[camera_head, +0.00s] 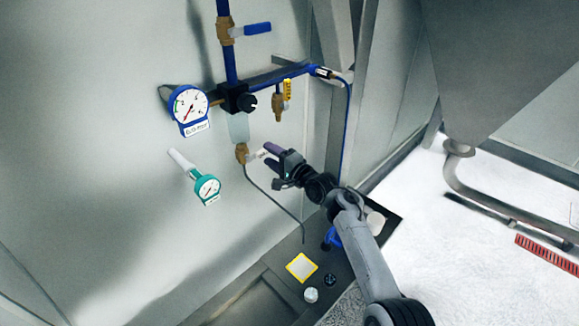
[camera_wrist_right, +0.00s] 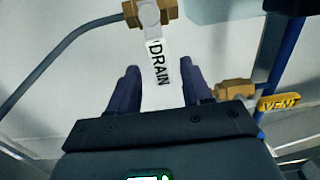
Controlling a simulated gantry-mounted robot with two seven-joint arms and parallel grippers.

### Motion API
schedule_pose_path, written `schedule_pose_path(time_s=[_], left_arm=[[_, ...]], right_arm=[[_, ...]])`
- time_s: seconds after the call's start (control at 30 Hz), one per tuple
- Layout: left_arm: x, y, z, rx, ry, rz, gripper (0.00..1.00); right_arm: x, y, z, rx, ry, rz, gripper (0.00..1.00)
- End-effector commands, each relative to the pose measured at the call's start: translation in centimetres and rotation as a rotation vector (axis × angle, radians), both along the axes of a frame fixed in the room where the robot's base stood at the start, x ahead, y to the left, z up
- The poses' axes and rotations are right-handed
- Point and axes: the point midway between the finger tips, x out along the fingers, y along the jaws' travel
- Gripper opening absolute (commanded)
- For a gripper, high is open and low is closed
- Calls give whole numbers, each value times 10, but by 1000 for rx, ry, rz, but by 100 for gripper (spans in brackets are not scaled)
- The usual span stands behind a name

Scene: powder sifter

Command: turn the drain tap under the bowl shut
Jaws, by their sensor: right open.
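The brass drain tap (camera_head: 241,153) sits under the clear bowl (camera_head: 239,128) on the wall. In the right wrist view the tap's brass body (camera_wrist_right: 130,12) is at the top, and its white lever marked DRAIN (camera_wrist_right: 160,63) points towards me. My right gripper (camera_head: 269,156) is at the tap, coming from the right. In the wrist view the dark fingers of my right gripper (camera_wrist_right: 160,72) are open, one on each side of the lever, with visible gaps. My left gripper is not in view.
A gauge (camera_head: 187,107) and a teal gauge (camera_head: 207,188) are on the left. A thin grey tube (camera_head: 273,199) runs down from the tap. A dark shelf (camera_head: 330,262) lies below.

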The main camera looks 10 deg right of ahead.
Motion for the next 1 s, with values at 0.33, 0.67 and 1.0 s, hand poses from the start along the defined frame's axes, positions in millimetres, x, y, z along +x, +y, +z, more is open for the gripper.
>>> schedule_pose_path(time_s=[0.33,0.67,1.0], left_arm=[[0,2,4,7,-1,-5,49],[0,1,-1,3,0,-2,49],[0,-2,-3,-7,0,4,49]], right_arm=[[-31,-21,-1,1,-2,-3,49],[-66,-45,-1,0,-1,-4,49],[-84,-56,0,0,0,-3,49]])
